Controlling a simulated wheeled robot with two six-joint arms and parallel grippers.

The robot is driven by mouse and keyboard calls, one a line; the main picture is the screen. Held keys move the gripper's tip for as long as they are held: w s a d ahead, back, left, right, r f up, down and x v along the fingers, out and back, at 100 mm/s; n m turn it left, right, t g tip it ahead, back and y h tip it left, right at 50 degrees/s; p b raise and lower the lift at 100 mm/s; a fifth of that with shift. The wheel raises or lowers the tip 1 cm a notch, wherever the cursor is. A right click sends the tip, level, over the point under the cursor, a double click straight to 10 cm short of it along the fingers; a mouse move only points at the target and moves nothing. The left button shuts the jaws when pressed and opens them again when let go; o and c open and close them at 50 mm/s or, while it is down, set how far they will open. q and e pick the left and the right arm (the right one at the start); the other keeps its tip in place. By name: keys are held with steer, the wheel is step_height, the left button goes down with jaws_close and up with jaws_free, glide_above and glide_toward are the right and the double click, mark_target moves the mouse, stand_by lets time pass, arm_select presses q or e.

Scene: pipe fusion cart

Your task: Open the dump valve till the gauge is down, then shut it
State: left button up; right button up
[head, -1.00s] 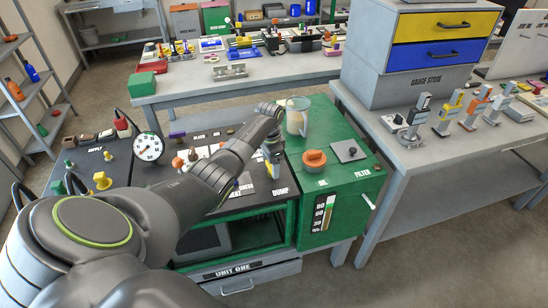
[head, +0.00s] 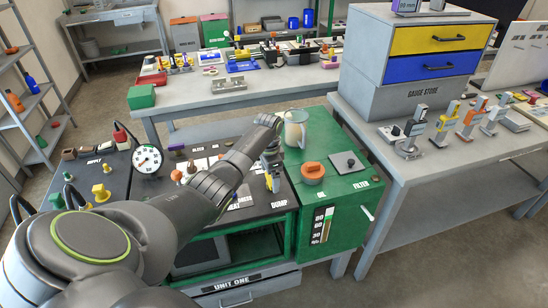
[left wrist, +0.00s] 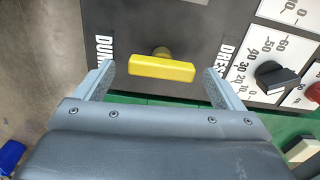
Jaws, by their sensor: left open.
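The yellow dump valve handle (left wrist: 162,68) is a flat bar on a short round stem, set on a dark panel. In the left wrist view it lies crosswise between the fingers of my left gripper (left wrist: 158,78), which is open, with a gap on each side. In the head view my left gripper (head: 272,172) points down at the panel just behind the DUMP label (head: 279,203) and mostly hides the handle. The round white gauge (head: 147,160) stands at the panel's left; its needle is too small to read. My right gripper is out of view.
Right of the panel, a green cabinet (head: 345,200) carries an orange cap (head: 312,172), a clear jug (head: 296,128) and a level strip. A grey table (head: 440,170) with several small devices is at the right.

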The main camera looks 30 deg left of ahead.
arm_select(q)
step_height(320, 180, up, 12)
step_height(320, 180, up, 5)
steer(key=p, duration=0.3)
glide_above(270, 179)
steer(key=shift+d, duration=0.1)
stand_by(0.3)
